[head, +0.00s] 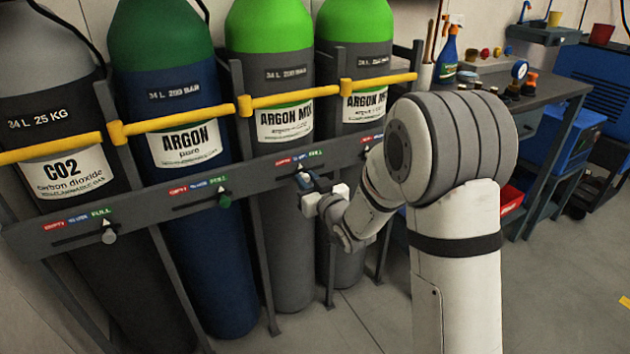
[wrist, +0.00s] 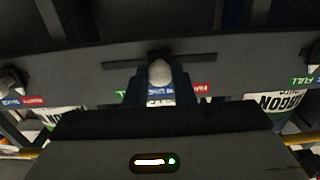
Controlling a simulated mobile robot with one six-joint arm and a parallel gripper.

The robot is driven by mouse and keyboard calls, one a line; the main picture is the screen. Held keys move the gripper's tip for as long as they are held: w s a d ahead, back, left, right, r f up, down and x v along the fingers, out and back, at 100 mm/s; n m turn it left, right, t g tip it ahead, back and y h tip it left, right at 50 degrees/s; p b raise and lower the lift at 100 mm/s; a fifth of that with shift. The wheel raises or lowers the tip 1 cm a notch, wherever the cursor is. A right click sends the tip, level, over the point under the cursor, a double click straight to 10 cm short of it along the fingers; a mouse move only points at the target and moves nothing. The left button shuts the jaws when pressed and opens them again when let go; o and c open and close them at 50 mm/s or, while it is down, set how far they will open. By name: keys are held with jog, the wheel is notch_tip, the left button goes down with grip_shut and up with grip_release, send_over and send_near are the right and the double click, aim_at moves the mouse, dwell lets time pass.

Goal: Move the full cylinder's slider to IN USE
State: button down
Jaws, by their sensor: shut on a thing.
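My gripper (head: 310,188) is at the rail in front of the third cylinder (head: 290,235) from the left, a grey one with a green top labelled ARGON MIX. In the wrist view my gripper (wrist: 160,85) is shut on a pale slider knob (wrist: 160,70), one finger on each side. The knob stands near the middle of its dark slot (wrist: 115,64), in line with the blue part of the label. The green part shows to its left and the red part (wrist: 200,88) to its right, as this view is upside down. In the head view my gripper hides the knob.
The CO2 slider (head: 108,235) and the ARGON pure slider (head: 225,199) stand at FULL. The fourth cylinder (head: 347,130) has its slider hidden by my arm in the head view. A bench (head: 545,90) with a spray bottle (head: 447,58) stands right. Floor front right is clear.

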jog(key=c, duration=1.2)
grip_release()
jog(key=shift+w, duration=0.1)
jog(key=shift+d, duration=0.1)
jog(key=p+v, duration=0.1)
jog(key=v, duration=0.6)
jog(key=shift+s+d, duration=0.2)
jog(key=shift+s, duration=0.1)
